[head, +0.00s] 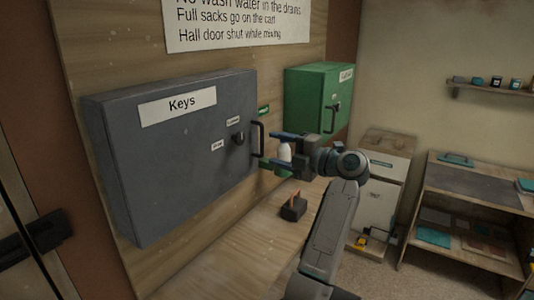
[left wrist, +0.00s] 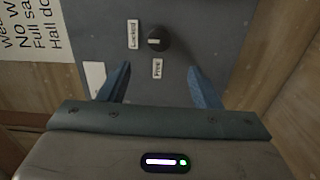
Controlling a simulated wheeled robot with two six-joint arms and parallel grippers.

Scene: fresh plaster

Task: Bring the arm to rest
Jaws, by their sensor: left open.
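My left gripper (head: 268,149) is open and empty in front of the right part of the grey cabinet labelled Keys (head: 180,185). Its two blue fingers point toward the cabinet's right edge, near the upright handle (head: 258,139). In the left wrist view the fingers stand apart (left wrist: 160,68), with the grey door (left wrist: 215,30) beyond. A black knob (left wrist: 165,40) there sits by labels reading Locked and Free; it also shows in the head view (head: 238,138). The grey cabinet looks shut. My right gripper is not in view.
A green cabinet (head: 307,105) hangs behind my gripper. A white bottle (head: 285,152) shows just behind the fingers. A small dark box (head: 293,208) sits on the wooden counter (head: 225,262) below. A shelf unit (head: 470,205) stands at right.

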